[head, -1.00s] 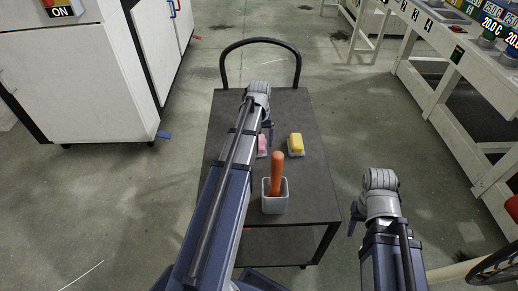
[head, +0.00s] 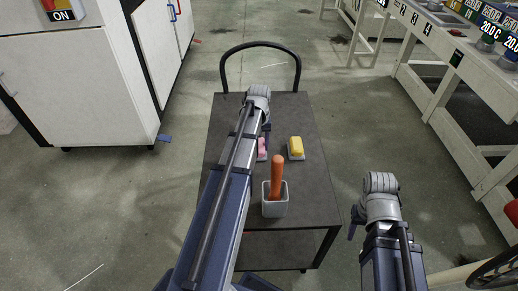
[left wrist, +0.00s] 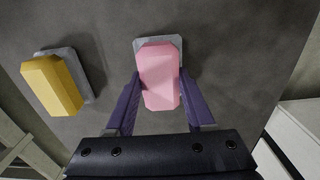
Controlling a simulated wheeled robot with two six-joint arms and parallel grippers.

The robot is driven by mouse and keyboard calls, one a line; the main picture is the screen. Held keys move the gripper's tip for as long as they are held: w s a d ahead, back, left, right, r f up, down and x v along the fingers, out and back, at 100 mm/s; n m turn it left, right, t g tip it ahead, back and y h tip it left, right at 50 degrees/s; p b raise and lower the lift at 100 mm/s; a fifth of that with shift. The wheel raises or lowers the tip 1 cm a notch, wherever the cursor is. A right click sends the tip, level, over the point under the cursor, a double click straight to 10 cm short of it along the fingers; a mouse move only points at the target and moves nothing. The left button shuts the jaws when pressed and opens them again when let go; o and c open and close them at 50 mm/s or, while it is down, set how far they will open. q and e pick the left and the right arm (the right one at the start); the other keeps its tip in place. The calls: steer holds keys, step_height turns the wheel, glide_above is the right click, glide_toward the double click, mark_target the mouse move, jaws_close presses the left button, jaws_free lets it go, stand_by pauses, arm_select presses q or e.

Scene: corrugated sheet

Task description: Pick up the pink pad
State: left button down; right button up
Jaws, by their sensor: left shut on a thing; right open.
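The pink pad (left wrist: 160,78) sits on a grey base (left wrist: 142,45) and lies between the two purple fingers of my left gripper (left wrist: 160,88) in the left wrist view. The fingers are shut on its sides. In the head view the pink pad (head: 262,150) is partly hidden behind my left arm, over the dark cart top (head: 235,110). I cannot tell whether it is clear of the surface. My right gripper (head: 353,224) is open and empty, off to the right of the cart.
A yellow pad (head: 296,147) on a grey base lies just right of the pink pad. A grey cup (head: 275,208) with an orange-handled tool (head: 277,176) stands nearer me. The cart has a black handle (head: 260,44) at its far end. White benches (head: 465,110) stand at right.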

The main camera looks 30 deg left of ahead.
mark_target(259, 144)
arm_select(q)
steer(key=shift+r, duration=0.1)
step_height(259, 144, up, 10)
steer(key=p, duration=1)
steer(key=c, duration=0.9)
jaws_free()
steer(key=c, duration=0.5)
steer(key=shift+c, duration=0.2)
